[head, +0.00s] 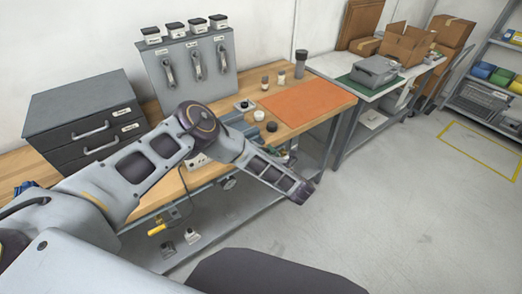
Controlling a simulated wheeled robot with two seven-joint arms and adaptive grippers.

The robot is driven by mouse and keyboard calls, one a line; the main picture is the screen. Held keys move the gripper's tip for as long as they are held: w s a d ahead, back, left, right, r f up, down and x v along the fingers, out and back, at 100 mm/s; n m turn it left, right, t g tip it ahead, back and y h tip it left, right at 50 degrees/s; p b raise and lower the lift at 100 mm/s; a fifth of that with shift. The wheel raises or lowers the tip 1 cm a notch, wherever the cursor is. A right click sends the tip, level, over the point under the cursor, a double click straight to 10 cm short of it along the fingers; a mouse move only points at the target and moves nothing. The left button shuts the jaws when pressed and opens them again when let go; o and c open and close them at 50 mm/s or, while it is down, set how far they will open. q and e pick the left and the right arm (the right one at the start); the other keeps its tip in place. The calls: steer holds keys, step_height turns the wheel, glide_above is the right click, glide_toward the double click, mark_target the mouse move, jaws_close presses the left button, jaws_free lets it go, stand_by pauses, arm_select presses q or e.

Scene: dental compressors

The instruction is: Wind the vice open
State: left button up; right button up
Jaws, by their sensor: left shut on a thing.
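The bluish-grey vice (238,122) is at the front edge of the wooden bench, mostly hidden behind my left arm. How wide its jaws stand cannot be seen. My left arm comes in from the left, bends above the bench and reaches down past the front edge. My left gripper (285,158) is small and partly hidden by the wrist, beside the front of the vice. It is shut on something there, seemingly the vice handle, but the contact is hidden. My right gripper is not in view.
An orange mat (308,103) lies on the bench, with small jars and a dark cylinder (301,64) behind it. A grey drawer cabinet (82,115) and a panel with handles (187,68) stand at the left. The right floor is clear.

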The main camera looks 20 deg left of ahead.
arm_select(q)
steer(key=shift+s+n, duration=0.1)
steer(key=shift+n, duration=0.3)
steer(key=shift+f+n, duration=0.1)
steer(key=shift+n, duration=0.6)
steer(key=n+p, duration=0.1)
steer(key=n, duration=0.3)
steer(key=shift+n, duration=0.5)
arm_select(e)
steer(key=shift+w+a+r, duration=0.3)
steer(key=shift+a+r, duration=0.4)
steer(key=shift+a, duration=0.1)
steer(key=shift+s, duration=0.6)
arm_select(q)
steer(key=o, duration=1)
steer(key=shift+c, duration=0.2)
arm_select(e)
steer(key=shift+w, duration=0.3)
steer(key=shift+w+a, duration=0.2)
